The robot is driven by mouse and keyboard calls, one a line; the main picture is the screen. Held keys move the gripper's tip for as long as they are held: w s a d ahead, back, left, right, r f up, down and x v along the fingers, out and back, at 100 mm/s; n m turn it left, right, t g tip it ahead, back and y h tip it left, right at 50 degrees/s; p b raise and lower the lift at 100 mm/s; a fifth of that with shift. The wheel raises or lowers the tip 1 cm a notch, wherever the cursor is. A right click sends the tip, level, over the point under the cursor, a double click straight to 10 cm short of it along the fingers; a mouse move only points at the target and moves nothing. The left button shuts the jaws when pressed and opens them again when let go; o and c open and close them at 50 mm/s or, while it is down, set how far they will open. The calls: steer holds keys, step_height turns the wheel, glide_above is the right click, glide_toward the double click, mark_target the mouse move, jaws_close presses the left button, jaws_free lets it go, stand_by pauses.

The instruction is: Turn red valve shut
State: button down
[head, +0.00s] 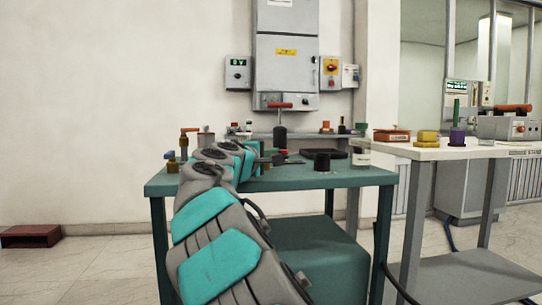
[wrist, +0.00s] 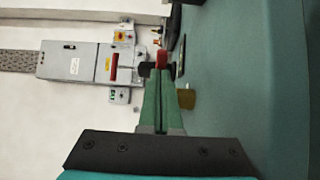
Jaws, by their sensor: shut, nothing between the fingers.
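The red valve handle (head: 280,106) is a level bar on a stem above a black body (head: 280,138), at the back of the green table. In the wrist view, which is turned sideways, the red bar (wrist: 113,67) shows beyond my fingers, with a dark body (wrist: 147,70) beside it. My gripper (head: 285,159) is low over the table, below the handle in the picture. In the wrist view my gripper (wrist: 162,72) is shut and empty, its green fingers together. A small red piece (wrist: 162,57) shows just past the fingertips; I cannot tell if they touch it.
The green table (head: 340,179) carries a black cylinder (head: 322,161), a dark tray (head: 322,153) and an orange-handled brass fitting (head: 183,142) at left. A grey cabinet (head: 287,60) hangs on the wall behind. A white table (head: 465,151) with several parts stands at right.

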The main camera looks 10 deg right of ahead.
mark_target(284, 153)
steer(key=shift+d+n+t+y, duration=0.65)
steer(key=shift+n+t+y, duration=0.2)
steer(key=shift+y, duration=0.25)
steer(key=n+y+p, duration=0.1)
steer(key=y, duration=0.1)
steer(key=w+d+n+t+y+p, duration=0.1)
steer(key=n+y, duration=0.1)
steer(key=shift+d+r+t+p, duration=0.15)
steer(key=shift+d+t+p, duration=0.1)
steer(key=shift+p, duration=0.15)
steer(key=y+p, duration=0.1)
steer(key=n+y+p, duration=0.2)
steer(key=shift+w+d+t+y, duration=0.3)
steer(key=shift+w+y, duration=0.1)
steer(key=shift+w+f+n+y+p, duration=0.2)
steer(key=shift+n+y+p, duration=0.35)
steer(key=shift+y+p, duration=0.15)
steer(key=shift+d, duration=0.1)
steer(key=shift+s, duration=0.1)
